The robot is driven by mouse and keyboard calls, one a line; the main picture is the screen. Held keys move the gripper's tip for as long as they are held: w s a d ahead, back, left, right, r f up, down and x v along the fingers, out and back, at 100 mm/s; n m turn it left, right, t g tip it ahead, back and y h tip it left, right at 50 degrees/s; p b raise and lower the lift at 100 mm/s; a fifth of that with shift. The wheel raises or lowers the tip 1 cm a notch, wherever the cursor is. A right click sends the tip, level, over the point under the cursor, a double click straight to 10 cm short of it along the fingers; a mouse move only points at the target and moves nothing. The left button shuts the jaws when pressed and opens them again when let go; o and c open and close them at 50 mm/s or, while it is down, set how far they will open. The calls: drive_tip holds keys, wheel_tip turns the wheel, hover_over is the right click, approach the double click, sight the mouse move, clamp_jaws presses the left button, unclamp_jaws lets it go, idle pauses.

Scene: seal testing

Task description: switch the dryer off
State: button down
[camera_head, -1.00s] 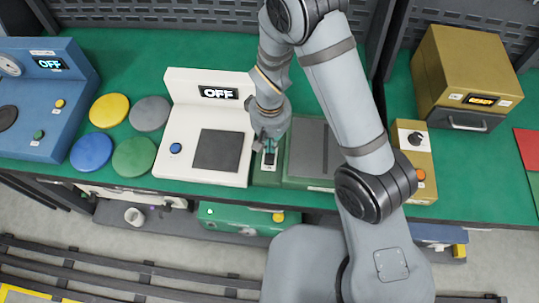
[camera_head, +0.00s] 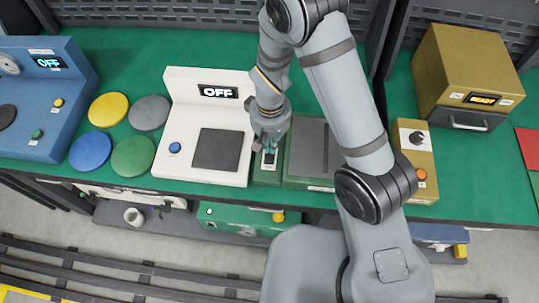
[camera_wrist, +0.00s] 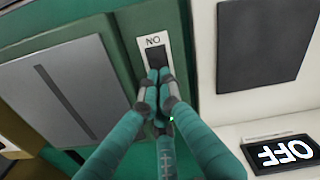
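A green unit with a grey slotted plate (camera_head: 312,148), which I take to be the dryer, stands right of the white machine. It also shows in the wrist view (camera_wrist: 62,85). On its narrow side panel is a dark rocker switch (camera_wrist: 156,60) in a light plate (camera_head: 268,160). The plate's lettering reads ON, upside down in the wrist view. My gripper (camera_wrist: 158,84) has its teal fingers closed together, with nothing between them. The fingertips are at the switch and cover its lower part in the wrist view. I cannot tell whether they touch it. In the head view my gripper (camera_head: 268,142) is above the panel.
The white machine (camera_head: 180,145) with an OFF display stands close on the left. Coloured discs (camera_head: 109,110) and a blue machine (camera_head: 50,110) are further left. A gold oven-like box (camera_head: 470,65) and a small gold control box (camera_head: 415,165) are at the right.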

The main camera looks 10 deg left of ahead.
drive_tip(key=shift+f+b, duration=0.65)
drive_tip(key=shift+f, duration=0.05)
drive_tip(key=shift+r, duration=0.2)
drive_tip(key=shift+r+p, duration=2.6)
drive_tip(key=shift+r, duration=0.8)
drive_tip(key=shift+f, duration=0.2)
wheel_tip(320, 180, down, 7)
drive_tip(key=b, duration=0.5)
drive_tip(key=shift+r, duration=0.25)
